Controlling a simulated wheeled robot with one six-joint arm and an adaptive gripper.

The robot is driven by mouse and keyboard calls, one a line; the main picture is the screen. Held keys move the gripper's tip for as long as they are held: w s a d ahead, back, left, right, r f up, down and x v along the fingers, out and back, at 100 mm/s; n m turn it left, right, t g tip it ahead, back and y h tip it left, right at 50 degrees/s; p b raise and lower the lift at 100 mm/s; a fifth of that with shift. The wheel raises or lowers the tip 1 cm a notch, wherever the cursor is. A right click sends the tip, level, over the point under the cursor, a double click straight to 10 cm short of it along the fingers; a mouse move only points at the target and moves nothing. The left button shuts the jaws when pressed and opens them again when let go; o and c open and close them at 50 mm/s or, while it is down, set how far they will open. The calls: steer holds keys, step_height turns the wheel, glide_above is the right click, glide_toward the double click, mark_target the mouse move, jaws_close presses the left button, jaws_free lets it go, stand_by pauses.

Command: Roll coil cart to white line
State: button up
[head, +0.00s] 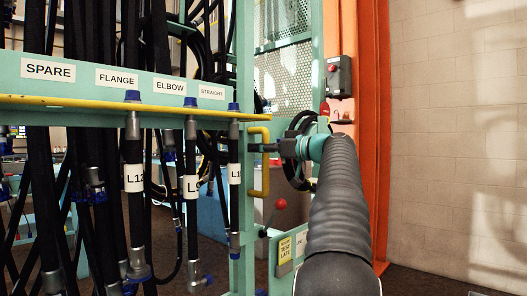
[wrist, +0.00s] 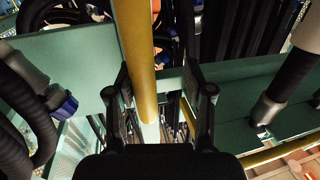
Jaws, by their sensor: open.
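A teal hose rack (head: 160,82) fills the left of the head view; I cannot tell if it is the coil cart. A yellow upright handle (head: 265,182) is on its right post. My gripper (head: 256,147) reaches in from the right at the handle's upper part. In the wrist view, the yellow bar (wrist: 140,45) runs between the open fingers of my gripper (wrist: 158,88), closer to the left finger. I cannot tell whether a finger touches it. No white line is visible; wheels and most of the floor are hidden or out of frame.
Labelled hoses (head: 134,180) hang from the rack below a yellow rail (head: 120,106). A red-knobbed lever (head: 280,204) stands below the handle.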

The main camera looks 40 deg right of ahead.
steer(key=v, duration=1.2)
steer(key=shift+d, duration=0.4)
steer(key=shift+s, duration=0.15)
